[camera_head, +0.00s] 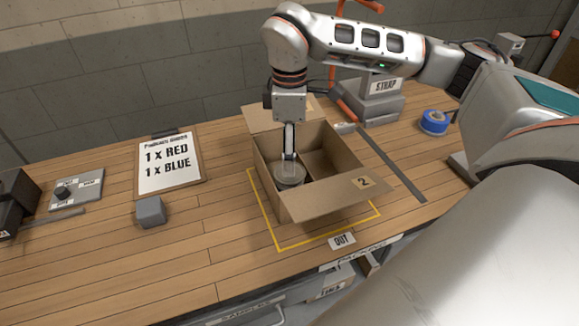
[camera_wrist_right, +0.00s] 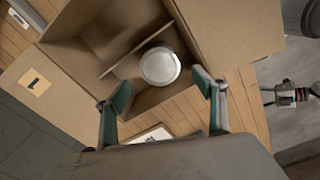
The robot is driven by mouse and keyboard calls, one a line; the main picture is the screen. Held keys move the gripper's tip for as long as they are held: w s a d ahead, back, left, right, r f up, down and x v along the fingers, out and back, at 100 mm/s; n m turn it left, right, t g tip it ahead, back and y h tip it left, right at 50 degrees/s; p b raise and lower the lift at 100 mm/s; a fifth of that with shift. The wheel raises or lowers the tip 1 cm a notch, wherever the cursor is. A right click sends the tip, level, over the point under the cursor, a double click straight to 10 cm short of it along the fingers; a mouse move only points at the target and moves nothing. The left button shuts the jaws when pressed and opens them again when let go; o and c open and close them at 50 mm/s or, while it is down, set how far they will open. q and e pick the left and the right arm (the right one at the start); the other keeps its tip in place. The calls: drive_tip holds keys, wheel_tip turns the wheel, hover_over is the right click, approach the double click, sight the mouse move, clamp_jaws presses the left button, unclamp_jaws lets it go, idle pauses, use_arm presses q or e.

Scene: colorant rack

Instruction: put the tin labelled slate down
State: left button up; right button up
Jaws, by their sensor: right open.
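A round grey tin (camera_head: 290,174) stands in the left compartment of an open cardboard box (camera_head: 330,202); its label cannot be read. In the right wrist view the tin's pale lid (camera_wrist_right: 160,66) shows beside the cardboard divider. My right gripper (camera_head: 289,157) points down into the box just above the tin. In the right wrist view its two fingers (camera_wrist_right: 162,90) are spread apart with nothing held between them. Whether a fingertip still touches the tin is hard to tell. My left gripper is not in view.
An order board (camera_head: 168,165) and a grey block (camera_head: 150,212) stand left. Blue tape (camera_head: 434,122) and a strap machine (camera_head: 378,100) stand right.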

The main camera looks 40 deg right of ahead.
drive_tip(key=shift+r, duration=2.05)
